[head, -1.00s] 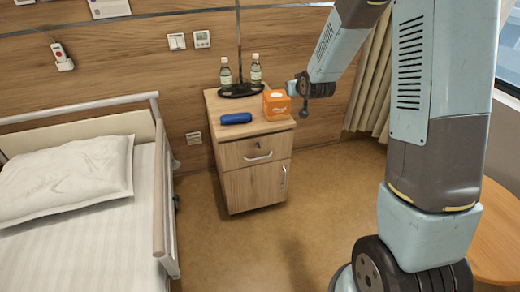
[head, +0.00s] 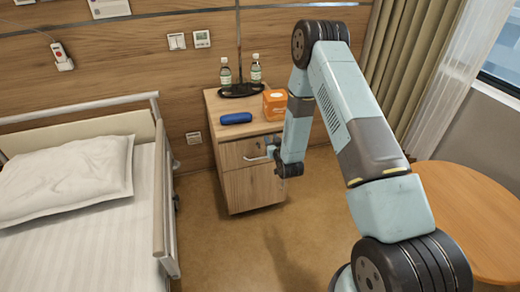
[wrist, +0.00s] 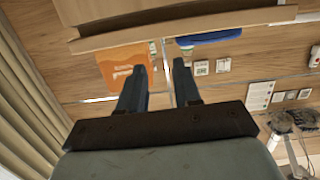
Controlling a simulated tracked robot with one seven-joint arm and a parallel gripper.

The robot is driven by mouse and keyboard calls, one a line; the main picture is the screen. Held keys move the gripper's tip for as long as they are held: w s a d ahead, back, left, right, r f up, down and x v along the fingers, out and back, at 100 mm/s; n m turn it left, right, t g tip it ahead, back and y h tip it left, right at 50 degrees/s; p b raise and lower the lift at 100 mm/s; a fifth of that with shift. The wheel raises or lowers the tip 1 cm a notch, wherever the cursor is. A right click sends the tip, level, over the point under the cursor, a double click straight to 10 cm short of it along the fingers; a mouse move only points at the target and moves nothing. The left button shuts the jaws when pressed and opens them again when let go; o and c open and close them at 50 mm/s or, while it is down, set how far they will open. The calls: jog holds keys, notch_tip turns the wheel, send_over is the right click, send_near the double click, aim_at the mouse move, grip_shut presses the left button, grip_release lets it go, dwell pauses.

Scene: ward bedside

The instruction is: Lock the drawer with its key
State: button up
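The wooden bedside cabinet (head: 238,185) stands against the wall, with a drawer (head: 232,154) at the top and a door below. The drawer looks shut; its pale handle (head: 254,158) is partly covered by my arm. My gripper (head: 271,146) is in front of the right part of the drawer, below the cabinet top. In the wrist view the two dark fingers of my gripper (wrist: 159,66) stand apart with nothing seen between them. I cannot make out a key; the lock area is small and partly hidden.
On the cabinet top are an orange box (head: 277,106), a blue case (head: 236,118), two bottles (head: 256,70) and a dark lamp base (head: 240,91). A bed (head: 90,225) stands left, a round table (head: 475,220) right. The floor before the cabinet is clear.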

jog(key=s+a+f+t, duration=0.1)
jog(key=s+f+t, duration=0.1)
jog(key=s+f, duration=0.6)
jog(key=f+x, duration=0.2)
jog(key=x, duration=1.3)
jog(key=shift+w+f+y, duration=0.2)
jog(key=shift+f+y, duration=0.15)
jog(key=shift+y, duration=0.05)
jog(key=shift+a, duration=0.15)
jog(key=shift+c, duration=0.4)
grip_shut()
